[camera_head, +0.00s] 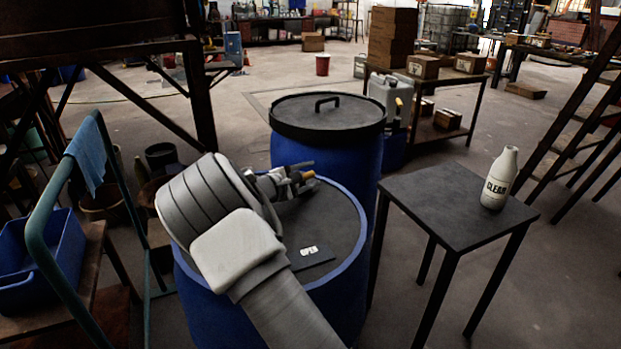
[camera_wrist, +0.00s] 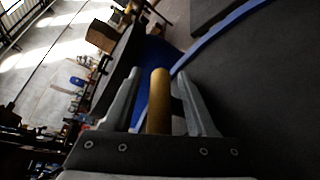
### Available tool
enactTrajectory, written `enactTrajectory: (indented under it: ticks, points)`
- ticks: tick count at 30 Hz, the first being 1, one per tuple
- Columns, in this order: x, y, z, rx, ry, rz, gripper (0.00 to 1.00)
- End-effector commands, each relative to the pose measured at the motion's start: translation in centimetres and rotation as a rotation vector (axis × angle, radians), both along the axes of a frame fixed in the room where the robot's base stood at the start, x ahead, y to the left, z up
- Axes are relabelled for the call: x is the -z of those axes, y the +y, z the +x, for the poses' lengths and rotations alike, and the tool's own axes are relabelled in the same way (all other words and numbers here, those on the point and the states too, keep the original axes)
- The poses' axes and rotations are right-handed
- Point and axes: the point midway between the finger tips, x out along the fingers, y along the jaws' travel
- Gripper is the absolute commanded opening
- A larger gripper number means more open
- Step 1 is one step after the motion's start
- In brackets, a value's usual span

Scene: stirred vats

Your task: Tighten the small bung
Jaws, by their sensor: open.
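A blue drum (camera_head: 352,285) with a dark top stands in front of me, partly hidden by my arm. My gripper (camera_head: 297,177) is low over the far part of its top, with its fingers pointing right. A short yellow-brown cylinder, which looks like the small bung (camera_head: 310,175), shows at the fingertips. In the wrist view this bung (camera_wrist: 158,100) stands between the two fingers of my gripper (camera_wrist: 160,75), near the drum's blue rim (camera_wrist: 215,35). The fingers are open, with a gap visible on its right side. Whether its left side is touched I cannot tell.
A dark plate with a white label (camera_head: 310,251) lies on the drum top. A second blue drum with a black handled lid (camera_head: 328,117) stands behind. A small black table (camera_head: 440,205) with a white bottle marked CLEAN (camera_head: 500,178) is at right. A green-railed trolley (camera_head: 50,235) is at left.

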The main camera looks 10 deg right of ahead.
Motion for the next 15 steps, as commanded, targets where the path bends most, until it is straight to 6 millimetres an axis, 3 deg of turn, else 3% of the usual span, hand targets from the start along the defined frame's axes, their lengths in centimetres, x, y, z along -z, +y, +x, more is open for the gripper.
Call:
enactTrajectory:
  ticks: [11,15]
  points:
    - [0.13,-0.54,0.4,0.0,0.001,-0.001,0.57]
    - [0.14,-0.52,0.39,0.0,0.001,-0.001,0.34]
